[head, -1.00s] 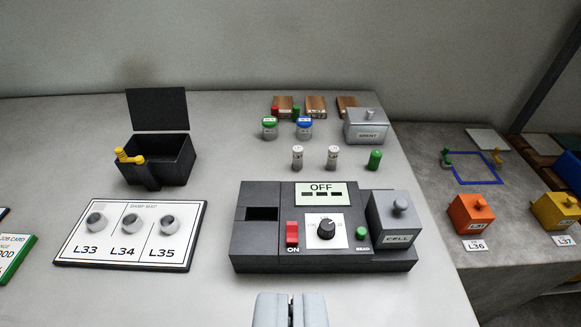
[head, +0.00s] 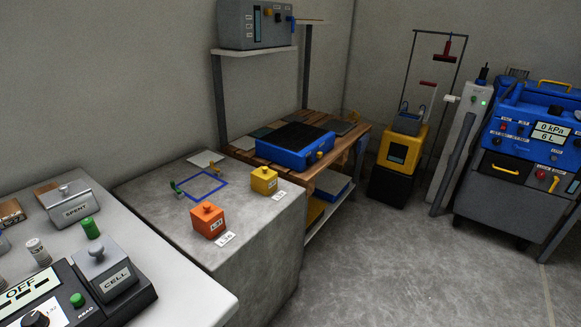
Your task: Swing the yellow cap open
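No part clearly readable as a yellow cap stands out, and I cannot tell which yellow part it is. A yellow box with a knob (head: 264,181) stands on the grey concrete block, beside an orange box with a knob (head: 207,220). A small yellow part (head: 320,155) sits on the front of a blue case (head: 293,146) on the wooden bench. My gripper is out of view.
The grey table (head: 190,290) with the CELL box (head: 108,272) and SPENT box (head: 74,207) is at lower left. The concrete floor (head: 400,260) in the middle is clear.

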